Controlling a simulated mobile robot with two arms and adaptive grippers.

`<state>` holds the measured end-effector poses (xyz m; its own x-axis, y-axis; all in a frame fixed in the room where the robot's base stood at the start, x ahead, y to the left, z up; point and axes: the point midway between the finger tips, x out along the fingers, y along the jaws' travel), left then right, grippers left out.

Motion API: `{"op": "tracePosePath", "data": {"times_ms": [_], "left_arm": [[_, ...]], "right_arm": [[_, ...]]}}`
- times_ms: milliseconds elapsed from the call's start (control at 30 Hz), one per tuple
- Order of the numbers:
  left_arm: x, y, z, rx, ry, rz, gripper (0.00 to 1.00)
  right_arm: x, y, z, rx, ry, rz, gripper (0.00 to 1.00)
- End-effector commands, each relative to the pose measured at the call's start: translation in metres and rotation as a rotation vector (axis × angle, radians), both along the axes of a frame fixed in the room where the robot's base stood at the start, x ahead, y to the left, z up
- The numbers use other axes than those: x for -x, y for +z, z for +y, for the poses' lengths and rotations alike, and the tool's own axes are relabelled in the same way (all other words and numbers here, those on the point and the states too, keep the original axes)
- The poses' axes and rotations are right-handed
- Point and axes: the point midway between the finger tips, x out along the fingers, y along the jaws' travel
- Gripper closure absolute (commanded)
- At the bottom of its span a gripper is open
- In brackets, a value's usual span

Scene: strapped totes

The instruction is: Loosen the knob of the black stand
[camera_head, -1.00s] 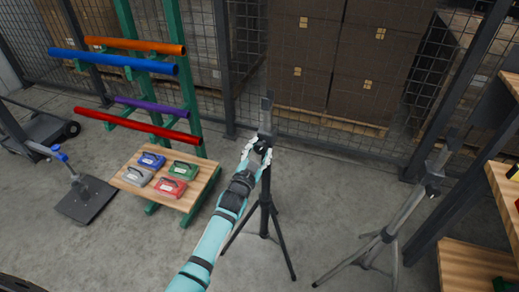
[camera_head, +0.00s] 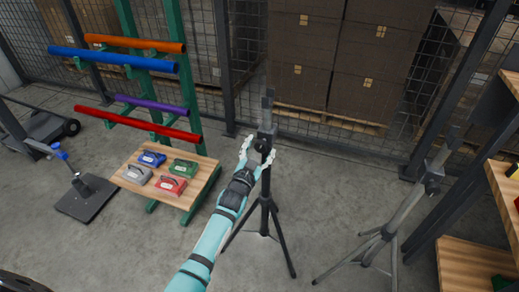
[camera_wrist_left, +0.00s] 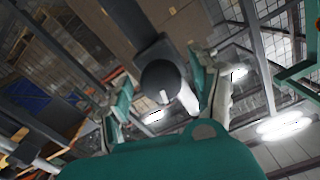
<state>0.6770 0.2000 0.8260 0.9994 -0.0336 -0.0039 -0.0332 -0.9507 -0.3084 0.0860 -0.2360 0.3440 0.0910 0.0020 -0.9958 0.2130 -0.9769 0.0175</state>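The black stand (camera_head: 265,205) stands upright on its tripod legs in the middle of the head view. Its round dark knob (camera_wrist_left: 163,83) shows end-on in the left wrist view, with a small white mark on its face; in the head view it is small, at the stand's collar. My left gripper (camera_head: 257,152) is at the knob, one finger on each side. In the left wrist view the fingers (camera_wrist_left: 168,88) are spread, with visible gaps between them and the knob. My right gripper is in neither view.
A grey stand (camera_head: 398,222) is at right. A wooden low table (camera_head: 190,198) with several coloured cases is at left, below a green rack (camera_head: 183,90) holding coloured tubes. A mesh fence and stacked boxes (camera_head: 340,60) are behind. Floor around the tripod is clear.

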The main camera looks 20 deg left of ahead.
Motion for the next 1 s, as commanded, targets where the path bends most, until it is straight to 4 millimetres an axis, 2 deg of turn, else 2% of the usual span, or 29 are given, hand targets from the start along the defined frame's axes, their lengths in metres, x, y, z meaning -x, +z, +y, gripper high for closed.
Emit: {"op": "tracePosePath", "data": {"times_ms": [233, 367, 800, 1000], "left_arm": [[0.000, 0.001, 0.000, -0.001, -0.001, -0.003, 0.36], [0.011, 0.000, 0.000, -0.001, 0.000, -0.001, 0.36], [0.097, 0.001, 0.003, 0.000, 0.000, -0.001, 0.36], [0.117, 0.001, 0.004, -0.001, 0.000, -0.001, 0.36]], "right_arm": [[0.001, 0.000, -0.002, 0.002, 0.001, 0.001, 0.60], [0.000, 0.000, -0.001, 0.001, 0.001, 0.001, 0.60], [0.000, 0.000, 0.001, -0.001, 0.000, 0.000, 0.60], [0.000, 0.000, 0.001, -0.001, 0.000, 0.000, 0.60]]}}
